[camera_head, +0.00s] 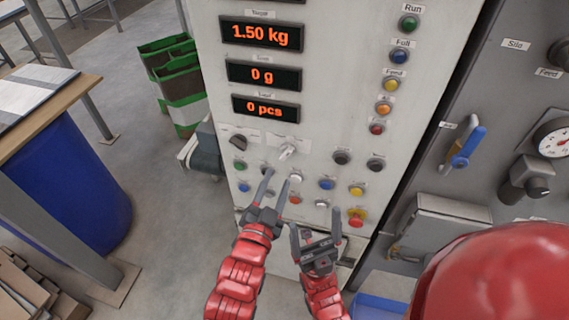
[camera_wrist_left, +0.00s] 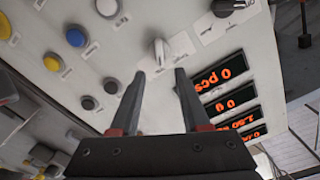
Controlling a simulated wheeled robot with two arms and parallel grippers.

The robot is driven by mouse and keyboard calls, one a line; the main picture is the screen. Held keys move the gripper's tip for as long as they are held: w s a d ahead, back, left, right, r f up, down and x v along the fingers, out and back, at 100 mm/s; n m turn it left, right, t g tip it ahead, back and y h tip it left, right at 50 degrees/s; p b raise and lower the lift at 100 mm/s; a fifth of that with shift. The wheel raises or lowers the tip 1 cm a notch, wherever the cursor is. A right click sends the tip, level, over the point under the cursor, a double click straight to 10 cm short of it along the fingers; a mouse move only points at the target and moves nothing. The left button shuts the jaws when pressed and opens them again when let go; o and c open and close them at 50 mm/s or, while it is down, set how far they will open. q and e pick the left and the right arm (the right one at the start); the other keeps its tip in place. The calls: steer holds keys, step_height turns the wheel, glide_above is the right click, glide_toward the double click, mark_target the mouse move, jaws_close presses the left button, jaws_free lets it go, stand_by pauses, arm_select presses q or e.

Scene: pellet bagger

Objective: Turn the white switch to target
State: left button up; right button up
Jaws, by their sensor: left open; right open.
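The white switch (camera_head: 287,151) is a small rotary knob on the light grey control panel, below the red number displays and right of a black knob. It also shows in the left wrist view (camera_wrist_left: 160,52), just beyond and between my fingertips. My left gripper (camera_head: 277,178) is open and empty in front of the panel, a little below the white switch and apart from it. My right gripper (camera_head: 317,238) is open and empty, lower and to the right, in front of the panel's lower part.
A black knob (camera_head: 238,143) sits left of the switch. Several push buttons surround it, including a green one (camera_head: 240,164) and a red emergency button (camera_head: 356,217). A grey machine with a blue valve handle (camera_head: 467,147) stands right. A blue drum (camera_head: 75,185) stands left.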

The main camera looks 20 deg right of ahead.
mark_target(286, 155)
arm_select(q)
steer(key=p+x, duration=0.2)
steer(key=x, duration=0.6)
steer(key=shift+p, duration=0.35)
jaws_close()
